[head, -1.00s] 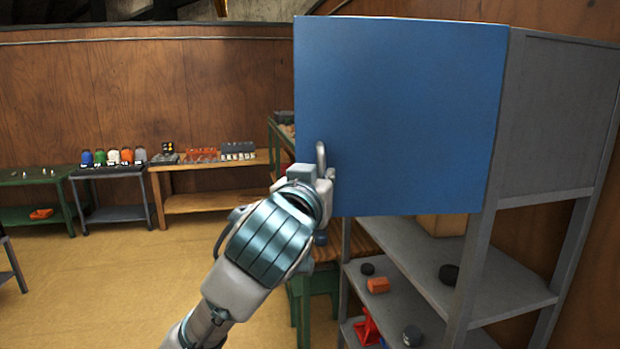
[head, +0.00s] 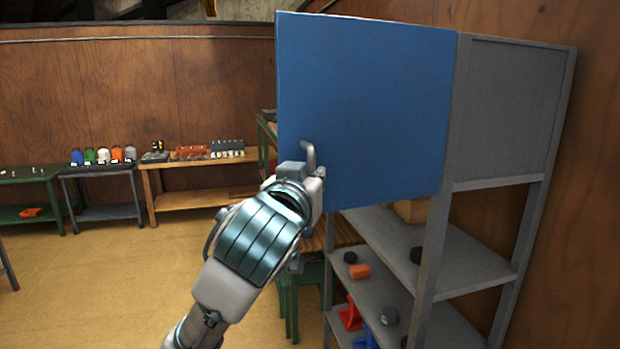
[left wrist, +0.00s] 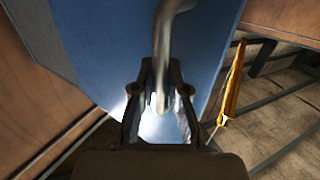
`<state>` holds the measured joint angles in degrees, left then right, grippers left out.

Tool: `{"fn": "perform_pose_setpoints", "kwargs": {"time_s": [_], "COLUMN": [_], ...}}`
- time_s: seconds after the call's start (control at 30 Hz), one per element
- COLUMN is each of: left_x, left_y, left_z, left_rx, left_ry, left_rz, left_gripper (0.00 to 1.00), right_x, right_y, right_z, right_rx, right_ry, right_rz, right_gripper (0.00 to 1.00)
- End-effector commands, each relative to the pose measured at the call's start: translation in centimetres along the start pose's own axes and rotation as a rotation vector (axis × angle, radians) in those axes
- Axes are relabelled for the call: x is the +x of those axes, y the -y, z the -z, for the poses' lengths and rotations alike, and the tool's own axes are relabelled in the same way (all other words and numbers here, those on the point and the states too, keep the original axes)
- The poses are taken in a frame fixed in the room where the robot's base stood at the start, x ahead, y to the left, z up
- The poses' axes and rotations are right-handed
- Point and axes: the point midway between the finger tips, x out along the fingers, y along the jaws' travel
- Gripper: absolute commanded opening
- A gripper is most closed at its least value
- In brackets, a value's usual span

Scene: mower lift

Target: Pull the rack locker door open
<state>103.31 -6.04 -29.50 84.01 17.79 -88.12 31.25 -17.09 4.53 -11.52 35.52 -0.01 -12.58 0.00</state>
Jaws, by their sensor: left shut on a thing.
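The blue rack locker door (head: 370,100) is on the upper part of the grey rack (head: 500,110). It stands at a slight angle to the rack's front, its left edge nearer the handle. A curved grey handle (head: 309,157) is near its lower left corner. My left gripper (head: 312,180) is at the handle, its fingers mostly hidden by the wrist in the head view. In the left wrist view, my left gripper's fingers (left wrist: 159,100) close around the handle (left wrist: 163,45) in front of the blue door (left wrist: 110,50). My right gripper is not in view.
Open shelves below the door hold an orange block (head: 359,271), dark round pieces and red parts (head: 350,314). A green-legged bench (head: 290,300) stands behind my left arm. Tables with bottles (head: 103,155) line the back wall. The floor (head: 110,280) at left is clear.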

Motion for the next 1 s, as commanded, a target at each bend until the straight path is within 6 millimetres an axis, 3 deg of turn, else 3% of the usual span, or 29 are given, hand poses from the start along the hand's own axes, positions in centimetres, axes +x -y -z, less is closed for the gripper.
{"fn": "perform_pose_setpoints", "kwargs": {"time_s": [0.07,0.1,0.17,0.2,0.57,1.0], "left_x": [0.0,0.0,0.0,0.0,-0.7,-9.5], "left_y": [-0.1,-0.1,-0.1,0.0,0.0,-0.2], "left_z": [0.0,0.0,0.0,0.0,0.1,-0.1], "left_rx": [0.001,0.001,0.001,0.001,0.0,0.002], "left_ry": [-0.001,-0.001,-0.001,-0.001,-0.002,-0.001], "left_rz": [-0.001,-0.001,0.0,0.0,0.0,-0.001], "left_gripper": [0.0,0.23,0.38,0.39,0.39,0.39], "right_x": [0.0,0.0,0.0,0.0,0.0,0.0], "right_y": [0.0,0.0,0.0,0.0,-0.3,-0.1], "right_z": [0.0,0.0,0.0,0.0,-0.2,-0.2], "right_rx": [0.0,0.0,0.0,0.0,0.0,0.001], "right_ry": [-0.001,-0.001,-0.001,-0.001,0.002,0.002], "right_rz": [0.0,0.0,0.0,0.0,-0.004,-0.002], "right_gripper": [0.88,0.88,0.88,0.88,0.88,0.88]}}
